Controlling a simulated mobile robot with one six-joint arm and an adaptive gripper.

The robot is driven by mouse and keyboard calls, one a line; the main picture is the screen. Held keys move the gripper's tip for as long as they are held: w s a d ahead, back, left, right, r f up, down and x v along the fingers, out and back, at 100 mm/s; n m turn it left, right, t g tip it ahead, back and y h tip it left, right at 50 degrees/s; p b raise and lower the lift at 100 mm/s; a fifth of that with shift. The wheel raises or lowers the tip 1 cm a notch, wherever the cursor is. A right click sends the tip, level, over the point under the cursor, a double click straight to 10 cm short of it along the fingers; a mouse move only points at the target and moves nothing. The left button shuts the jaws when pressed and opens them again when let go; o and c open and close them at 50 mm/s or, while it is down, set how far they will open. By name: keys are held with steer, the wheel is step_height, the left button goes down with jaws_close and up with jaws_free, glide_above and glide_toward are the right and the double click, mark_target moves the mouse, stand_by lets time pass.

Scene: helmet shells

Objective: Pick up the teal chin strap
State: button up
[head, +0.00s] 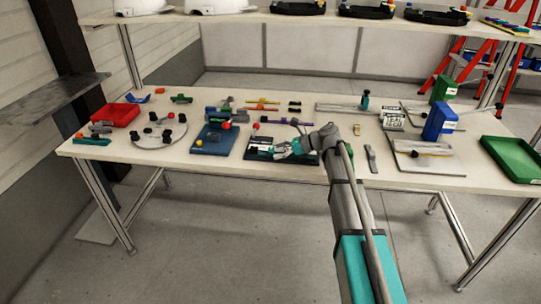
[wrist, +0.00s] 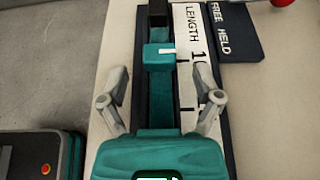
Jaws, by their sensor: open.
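In the wrist view, a long dark-teal strip with a brighter teal block (wrist: 160,57) lies along a dark board (wrist: 228,120) with a white scale marked LENGTH. I take this strip to be the teal chin strap. The block has a small white mark, and a black piece stands at the strip's far end. My gripper (wrist: 161,75) is open, its fingers on either side of the strip, apart from it. The strip's near end is hidden by my gripper's body. In the head view, my gripper (head: 285,149) is over the dark board, hiding much of it.
A blue board (head: 211,140) and a round plate (head: 150,143) stand to the left, with a red tray (head: 121,113) beyond. A blue box (head: 438,122) and a green tray (head: 514,160) are to the right. A shelf with white helmet shells (head: 218,5) runs above the back.

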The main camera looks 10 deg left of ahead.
stand_by(0.3)
jaws_close()
stand_by(0.3)
steer(key=shift+r, duration=0.15)
step_height(320, 180, up, 3)
steer(key=p, duration=0.3)
steer(key=shift+f, duration=0.2)
steer(key=s+a+r+p, duration=0.1)
steer(key=s+r+p, duration=0.9)
steer(key=s, duration=0.4)
steer(key=shift+a, duration=0.25)
steer(key=shift+r, duration=0.1)
